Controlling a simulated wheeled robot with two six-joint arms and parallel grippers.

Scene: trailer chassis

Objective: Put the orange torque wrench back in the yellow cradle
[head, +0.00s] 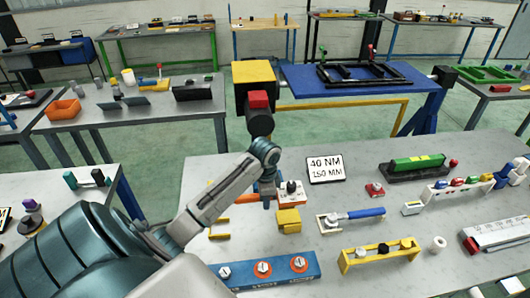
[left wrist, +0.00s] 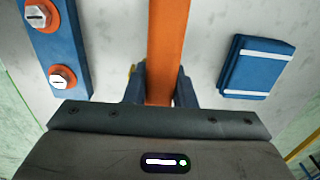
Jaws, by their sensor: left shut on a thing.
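My left gripper (head: 266,203) is over the front table. It is shut on the orange torque wrench, whose orange bar runs between the fingers in the left wrist view (left wrist: 168,40). In the head view the wrench (head: 293,199) shows to the right of the fingers, with a dark and light round part on top; my arm hides the rest. A yellow block (head: 288,219), apparently part of the yellow cradle, stands nearer than the wrench. Thin yellow bars (head: 219,236) show at the left; I cannot tell whether they join the block. My right gripper is not in view.
A blue strip with orange knobs (head: 266,271) lies at the near edge. A white holder with a blue-handled tool (head: 352,216), a yellow rack (head: 380,254) and a sign (head: 325,169) stand to the right. A blue box with white stripes (left wrist: 256,67) lies beside the wrench.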

